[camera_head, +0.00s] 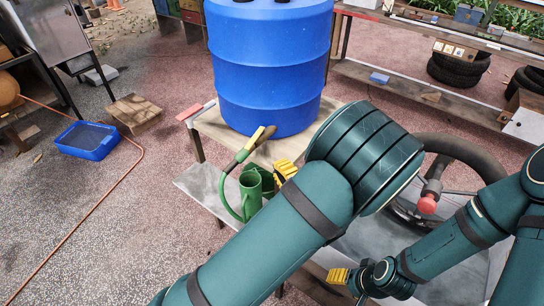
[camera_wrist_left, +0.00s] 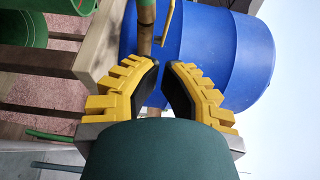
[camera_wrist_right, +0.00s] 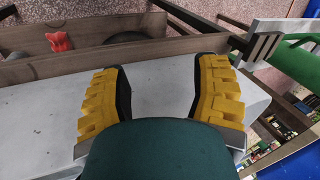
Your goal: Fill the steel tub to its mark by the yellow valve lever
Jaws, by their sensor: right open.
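The blue barrel (camera_head: 265,70) stands on a wooden stand. A yellow lever (camera_head: 255,138) shows at its lower front; in the left wrist view a thin yellow bar (camera_wrist_left: 168,22) shows beside an upright pipe (camera_wrist_left: 146,20). My left gripper (camera_head: 285,170) is just right of the lever, partly hidden by my arm. Its fingertips (camera_wrist_left: 161,64) are close together, with a narrow gap; no grasp on the lever is visible. My right gripper (camera_wrist_right: 160,80) is open and empty above a pale grey surface (camera_wrist_right: 40,115). I cannot clearly identify the steel tub or its mark.
A green watering can (camera_head: 250,190) is below the lever, close to my left gripper. A wheel (camera_head: 465,150) and a red knob (camera_head: 427,204) are right of my left arm. A blue tray (camera_head: 87,140) and wooden box (camera_head: 134,113) lie on open ground at left.

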